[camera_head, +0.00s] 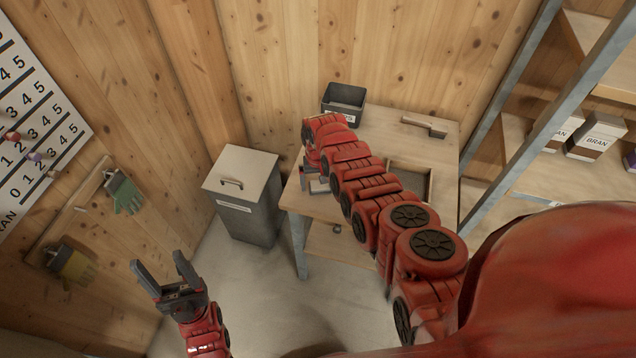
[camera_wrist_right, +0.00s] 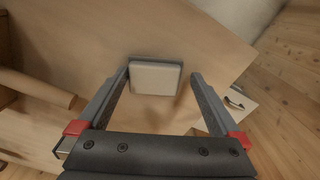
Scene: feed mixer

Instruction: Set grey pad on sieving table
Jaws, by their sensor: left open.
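The sieving table (camera_head: 385,127) is a pale wooden table against the back wall. In the right wrist view, a small block with a pale grey face and dark grey edges, apparently the grey pad (camera_wrist_right: 155,77), shows against the table top (camera_wrist_right: 90,50). My right gripper (camera_wrist_right: 160,74) has its fingers apart on either side of the pad, with a visible gap at the right finger. In the head view my right arm reaches over the table and largely hides that gripper and the pad. My left gripper (camera_head: 164,268) is open and empty over the floor at lower left.
A dark open box (camera_head: 344,101) and a wooden-handled tool (camera_head: 424,127) lie at the table's back. A framed tray (camera_head: 412,172) is partly behind my right arm. A grey lidded bin (camera_head: 245,190) stands left of the table. Shelves with bran boxes (camera_head: 597,137) stand at right.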

